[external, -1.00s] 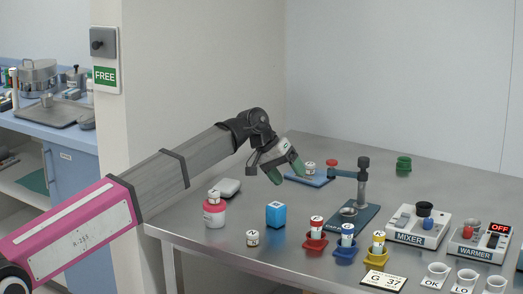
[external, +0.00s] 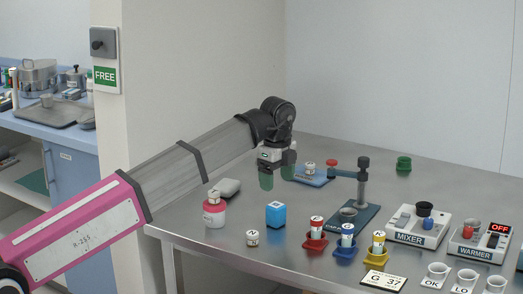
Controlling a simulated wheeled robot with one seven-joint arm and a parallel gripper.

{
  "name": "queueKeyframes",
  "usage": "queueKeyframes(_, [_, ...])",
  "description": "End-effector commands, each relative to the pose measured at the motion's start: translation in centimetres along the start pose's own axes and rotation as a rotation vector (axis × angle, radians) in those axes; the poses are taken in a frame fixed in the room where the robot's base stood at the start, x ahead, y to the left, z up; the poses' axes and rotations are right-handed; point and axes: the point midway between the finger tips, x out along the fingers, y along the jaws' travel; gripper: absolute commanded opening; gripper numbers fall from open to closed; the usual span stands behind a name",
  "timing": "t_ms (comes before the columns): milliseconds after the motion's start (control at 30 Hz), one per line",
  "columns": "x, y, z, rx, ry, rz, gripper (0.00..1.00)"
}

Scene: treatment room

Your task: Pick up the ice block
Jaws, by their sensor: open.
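The ice block (external: 276,214) looks to be the bright blue cube with a paler top, standing on the steel table left of centre. My gripper (external: 277,178) hangs above and behind it in the picture, with its green fingertips pointing down. The fingers are apart and nothing is between them. The gripper does not touch the cube, and the cube is fully visible.
A pink-and-white bottle (external: 214,210) and a small white jar (external: 252,238) stand left of the cube. Red (external: 316,240), blue (external: 347,250) and yellow (external: 376,257) holders with vials are to its right. A stand (external: 362,192) rises behind them.

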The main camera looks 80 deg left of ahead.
Motion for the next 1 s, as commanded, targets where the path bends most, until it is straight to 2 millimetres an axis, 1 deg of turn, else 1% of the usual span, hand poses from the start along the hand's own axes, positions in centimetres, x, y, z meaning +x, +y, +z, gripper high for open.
queueKeyframes(167, [1.8,0.1,0.0,0.002,-0.001,0.001,0.76])
queueKeyframes(300, [3.8,0.1,0.0,0.001,0.0,0.002,0.76])
queueKeyframes(400, [5.0,0.1,0.0,0.0,0.0,0.0,0.76])
queueKeyframes(567, [5.8,0.0,0.1,0.0,0.001,0.0,0.76])
queueKeyframes(667, [6.6,0.0,0.1,-0.001,0.001,0.0,0.76])
queueKeyframes(900, [9.8,-0.1,0.3,-0.001,0.001,0.0,0.76])
queueKeyframes(1000, [10.6,-0.1,0.3,-0.001,0.001,0.0,0.76])
